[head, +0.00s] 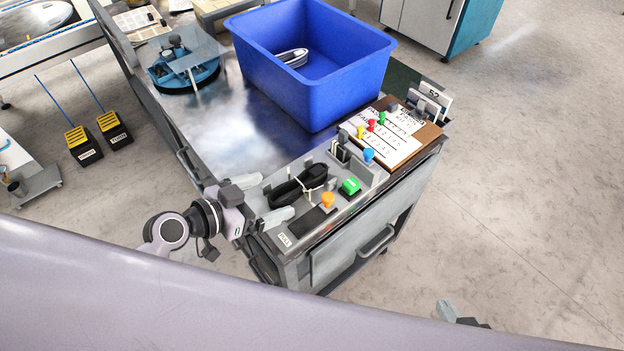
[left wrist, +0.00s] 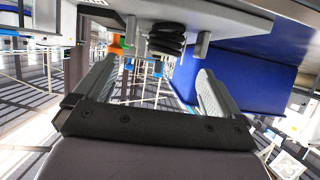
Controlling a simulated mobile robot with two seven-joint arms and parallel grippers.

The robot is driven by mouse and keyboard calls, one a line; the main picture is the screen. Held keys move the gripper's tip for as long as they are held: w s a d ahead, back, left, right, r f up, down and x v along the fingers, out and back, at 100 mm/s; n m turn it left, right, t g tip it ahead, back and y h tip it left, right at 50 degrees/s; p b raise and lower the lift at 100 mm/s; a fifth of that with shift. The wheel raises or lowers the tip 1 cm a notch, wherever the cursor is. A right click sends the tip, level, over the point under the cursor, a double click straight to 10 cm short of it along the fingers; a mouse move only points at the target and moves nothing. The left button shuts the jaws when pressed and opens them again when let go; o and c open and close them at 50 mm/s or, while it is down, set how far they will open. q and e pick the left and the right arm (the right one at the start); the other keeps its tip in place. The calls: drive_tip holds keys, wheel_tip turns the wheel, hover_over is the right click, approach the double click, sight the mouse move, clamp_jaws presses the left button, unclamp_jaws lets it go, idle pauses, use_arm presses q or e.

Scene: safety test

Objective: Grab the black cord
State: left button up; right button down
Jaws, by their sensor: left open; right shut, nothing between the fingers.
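The black cord (head: 297,188) is a bundled coil with a light tie, lying in a grey holder at the near end of the metal cart top. It also shows in the left wrist view (left wrist: 167,40), beyond the fingertips. My left gripper (head: 266,198) is open and empty, just left of the cord, with its fingers pointing towards it. In the left wrist view the two fingers (left wrist: 155,82) are wide apart with nothing between them. What seems to be the tip of my right gripper (head: 455,313) shows at the bottom, well away from the cart, shut.
Around the cord are a green button (head: 349,186), an orange knob (head: 327,199) and a blue knob (head: 368,155). A clipboard (head: 398,140) with coloured pins lies behind them. A large blue bin (head: 335,85) stands farther back. The floor at right is clear.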

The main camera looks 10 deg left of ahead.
sight(297, 183)
use_arm(q)
drive_tip(key=shift+w+d+r, duration=0.1)
drive_tip(key=shift+w+d, duration=0.2)
drive_tip(key=shift+w, duration=0.2)
drive_tip(key=shift+p+x, duration=0.4)
drive_tip(key=shift+x, duration=2.8)
drive_tip(key=c, duration=1.1)
